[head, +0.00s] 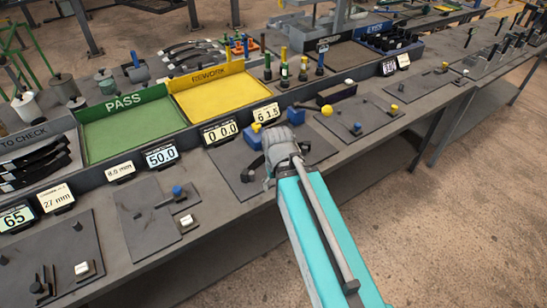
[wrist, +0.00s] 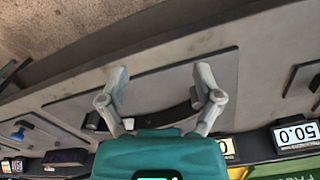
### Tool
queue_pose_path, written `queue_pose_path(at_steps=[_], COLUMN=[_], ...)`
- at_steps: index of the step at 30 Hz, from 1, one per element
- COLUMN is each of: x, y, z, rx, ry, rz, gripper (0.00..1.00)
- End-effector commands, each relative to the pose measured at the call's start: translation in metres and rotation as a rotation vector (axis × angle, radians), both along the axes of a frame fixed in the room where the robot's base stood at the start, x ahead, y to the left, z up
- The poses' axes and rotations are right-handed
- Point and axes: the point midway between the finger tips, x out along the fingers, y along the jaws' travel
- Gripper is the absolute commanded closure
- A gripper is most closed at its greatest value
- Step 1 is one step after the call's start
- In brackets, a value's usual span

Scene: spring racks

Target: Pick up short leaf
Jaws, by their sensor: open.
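My gripper (head: 283,152) is over a grey plate on the bench, seen from behind in the head view and hiding much of what lies under it. In the wrist view my gripper (wrist: 160,76) has its two fingers wide apart with nothing held. A dark curved strip, likely the short leaf (wrist: 165,118), lies on the plate and shows between the fingers, nearer their bases in the picture. Dark parts show on both sides of my gripper in the head view. Whether a finger touches the strip, I cannot tell.
A green PASS tray (head: 130,128) and a yellow REWORK tray (head: 215,92) stand behind. A TO CHECK tray (head: 28,137) at left holds several black leaves. Blue blocks (head: 254,134) and small displays (head: 220,132) stand close behind my gripper. The bench front edge is near.

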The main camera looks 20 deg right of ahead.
Motion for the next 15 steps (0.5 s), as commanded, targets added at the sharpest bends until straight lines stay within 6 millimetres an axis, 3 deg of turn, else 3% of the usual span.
queue_pose_path(at_steps=[1, 3, 8, 15], x=[0.001, 0.004, 0.019, 0.061], y=[0.0, 0.0, -0.002, -0.007], z=[0.0, 0.001, 0.007, 0.021], rx=[0.0, -0.002, -0.008, -0.031], ry=[0.0, 0.0, -0.002, -0.011], rz=[-0.004, -0.018, -0.105, -0.383], gripper=[0.35, 0.47, 0.47, 0.47])
